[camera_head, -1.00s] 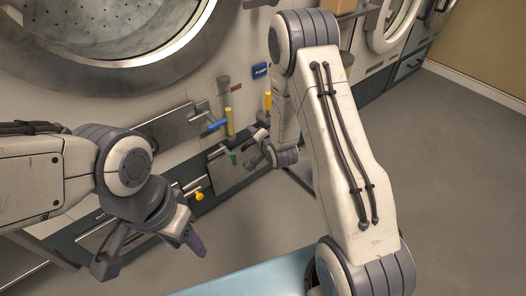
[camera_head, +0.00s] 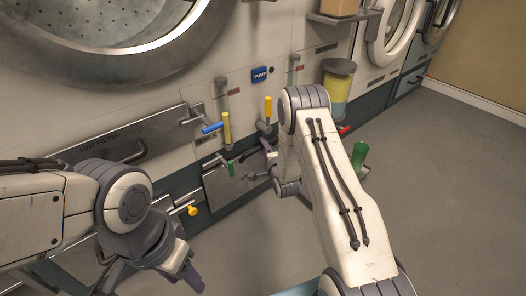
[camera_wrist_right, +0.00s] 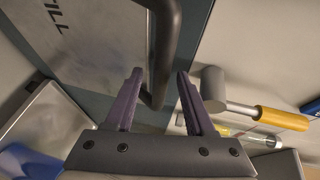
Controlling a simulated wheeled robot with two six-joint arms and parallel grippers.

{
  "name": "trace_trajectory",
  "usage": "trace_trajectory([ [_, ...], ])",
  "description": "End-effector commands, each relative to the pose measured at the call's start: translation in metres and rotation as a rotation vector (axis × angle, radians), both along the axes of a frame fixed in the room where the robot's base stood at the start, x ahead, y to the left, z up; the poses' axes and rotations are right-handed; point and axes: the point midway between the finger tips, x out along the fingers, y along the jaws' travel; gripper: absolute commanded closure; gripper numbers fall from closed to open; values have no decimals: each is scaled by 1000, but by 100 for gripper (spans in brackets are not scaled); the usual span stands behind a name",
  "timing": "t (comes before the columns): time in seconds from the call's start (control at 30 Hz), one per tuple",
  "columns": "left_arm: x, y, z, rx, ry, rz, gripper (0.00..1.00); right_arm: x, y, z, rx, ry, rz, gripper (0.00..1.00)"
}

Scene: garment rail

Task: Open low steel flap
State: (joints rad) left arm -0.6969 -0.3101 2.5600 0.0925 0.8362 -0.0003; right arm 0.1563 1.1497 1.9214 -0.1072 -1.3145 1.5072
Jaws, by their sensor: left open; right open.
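The low steel flap (camera_head: 222,190) is a grey metal panel low on the machine front, in the middle of the head view. It looks shut. In the right wrist view, the flap (camera_wrist_right: 105,35) fills the upper left, with part of a word ending in "ILL". Its dark bar handle (camera_wrist_right: 166,45) runs down between the fingers of my open right gripper (camera_wrist_right: 160,75), which are not closed on it. In the head view, my right gripper (camera_head: 258,160) is at the flap's right side. My left gripper (camera_head: 150,281) is open and empty at the lower left.
A larger steel panel (camera_head: 112,138) with its own handle is up and left of the flap. A clear canister (camera_head: 337,92) stands right. Floor (camera_head: 440,200) is free at right.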

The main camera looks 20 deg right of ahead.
Motion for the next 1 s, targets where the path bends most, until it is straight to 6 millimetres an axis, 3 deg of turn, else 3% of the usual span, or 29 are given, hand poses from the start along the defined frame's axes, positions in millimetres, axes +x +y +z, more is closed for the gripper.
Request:
trace_trajectory([
  [0.13,0,0,-7,0,0,0,50,12,0,-3,0,-1,1,45],
  [0.43,0,0,-6,0,0,0,50,14,0,-2,0,1,1,45],
  [0.47,0,0,-6,0,0,0,50,14,0,-2,0,1,1,53],
  [0.5,0,0,-6,0,0,0,50,14,0,-2,-1,1,1,68],
  [0.6,0,0,-6,0,0,0,50,14,0,-2,-1,1,0,100],
  [1.0,0,0,-7,0,0,0,50,14,-1,-2,-1,1,0,100],
])
